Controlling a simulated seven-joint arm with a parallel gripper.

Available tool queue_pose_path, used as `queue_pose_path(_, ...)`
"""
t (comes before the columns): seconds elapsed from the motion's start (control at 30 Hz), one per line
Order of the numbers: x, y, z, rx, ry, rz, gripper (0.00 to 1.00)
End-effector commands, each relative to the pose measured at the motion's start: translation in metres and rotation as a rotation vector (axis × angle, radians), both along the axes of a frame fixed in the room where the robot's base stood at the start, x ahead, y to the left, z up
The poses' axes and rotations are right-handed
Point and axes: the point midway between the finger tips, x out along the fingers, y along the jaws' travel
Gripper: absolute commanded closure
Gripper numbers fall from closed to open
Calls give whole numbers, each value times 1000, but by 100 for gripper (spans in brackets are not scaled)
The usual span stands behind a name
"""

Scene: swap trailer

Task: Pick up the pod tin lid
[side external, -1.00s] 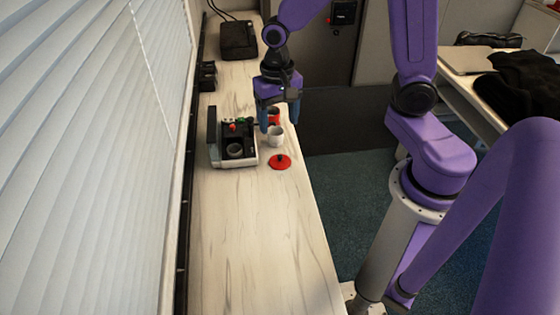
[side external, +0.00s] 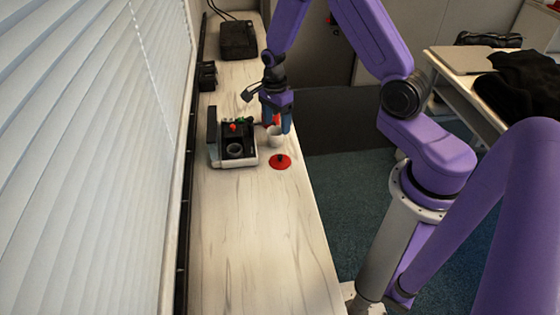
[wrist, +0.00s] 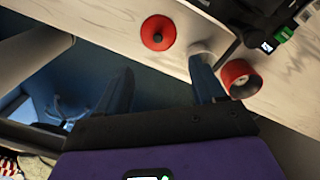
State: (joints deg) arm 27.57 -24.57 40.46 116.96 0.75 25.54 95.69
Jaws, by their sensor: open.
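The pod tin lid is a red disc with a dark knob (side external: 280,161), flat on the pale worktop near its right edge. It also shows in the wrist view (wrist: 158,33), top centre, beyond the fingertips. My gripper (side external: 276,129) is open and empty, above and behind the lid in the side view, not touching it. The red open tin (wrist: 241,78) stands right of that finger. In the side view the gripper mostly hides the tin.
A black box (side external: 238,40) is at the far end. The worktop (side external: 258,235) in front is clear.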

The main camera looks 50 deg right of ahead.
Motion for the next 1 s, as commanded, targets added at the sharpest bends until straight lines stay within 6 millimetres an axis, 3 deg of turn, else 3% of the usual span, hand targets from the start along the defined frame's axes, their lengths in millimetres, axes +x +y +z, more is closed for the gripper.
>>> queue_pose_path(0.4,-4,0,-67,0,3,2,31)
queue_pose_path(0.77,-5,0,-90,0,-1,3,31)
queue_pose_path(1.0,-8,-1,-120,0,2,3,31)
